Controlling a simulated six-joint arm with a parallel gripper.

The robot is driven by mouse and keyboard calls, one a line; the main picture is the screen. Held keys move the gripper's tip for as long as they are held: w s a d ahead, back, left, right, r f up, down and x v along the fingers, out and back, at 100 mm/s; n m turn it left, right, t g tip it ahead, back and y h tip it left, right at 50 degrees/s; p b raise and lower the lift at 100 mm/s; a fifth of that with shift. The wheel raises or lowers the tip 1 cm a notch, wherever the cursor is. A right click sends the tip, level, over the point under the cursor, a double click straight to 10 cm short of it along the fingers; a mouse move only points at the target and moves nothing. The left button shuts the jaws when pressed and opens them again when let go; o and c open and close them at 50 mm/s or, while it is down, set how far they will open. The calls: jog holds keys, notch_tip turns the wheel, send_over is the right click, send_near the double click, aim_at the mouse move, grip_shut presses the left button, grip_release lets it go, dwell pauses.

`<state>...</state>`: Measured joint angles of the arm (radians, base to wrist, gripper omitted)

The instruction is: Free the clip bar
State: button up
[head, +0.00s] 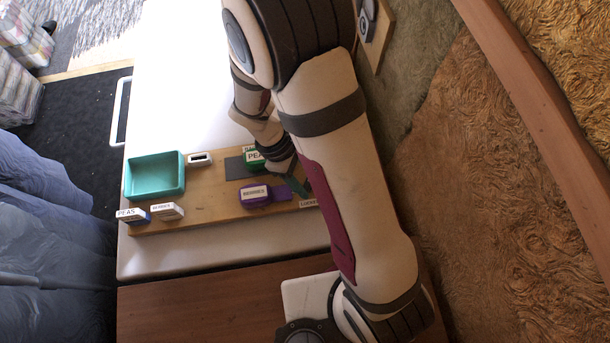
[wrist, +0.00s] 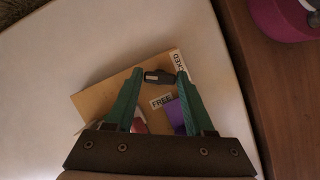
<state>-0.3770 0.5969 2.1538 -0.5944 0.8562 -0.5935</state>
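In the wrist view, a small dark bar (wrist: 158,76), which looks like the clip bar, lies between the tips of my gripper's green fingers (wrist: 159,75). The fingers stand apart by about the bar's length; I cannot tell whether they press on it. A FREE label (wrist: 161,101) is nearer the gripper's palm, and a partly hidden label ending in "CKED" (wrist: 179,62) is beside the right fingertip. In the head view my gripper (head: 297,187) is low over the right end of the wooden board (head: 205,208); my arm hides the bar there.
The white table (head: 190,100) behind is clear.

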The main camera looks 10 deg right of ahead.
jog(key=o, duration=0.3)
jog(key=shift+o, duration=0.2)
jog(key=v, duration=1.5)
jog(key=shift+a+r, duration=0.2)
jog(key=shift+r, duration=0.15)
jog(key=s+d+r+m+t+y, duration=0.1)
jog(key=s+d+m+y, duration=0.1)
jog(key=s+m, duration=0.6)
jog(key=s+d+r+m+t+y, duration=0.1)
jog(key=s+d+r+m+y, duration=0.1)
jog(key=s+m, duration=0.6)
jog(key=shift+s+d+r+m+y, duration=0.15)
jog(key=shift+d+r+m+y, duration=0.15)
jog(key=shift+d+m+y, duration=0.7)
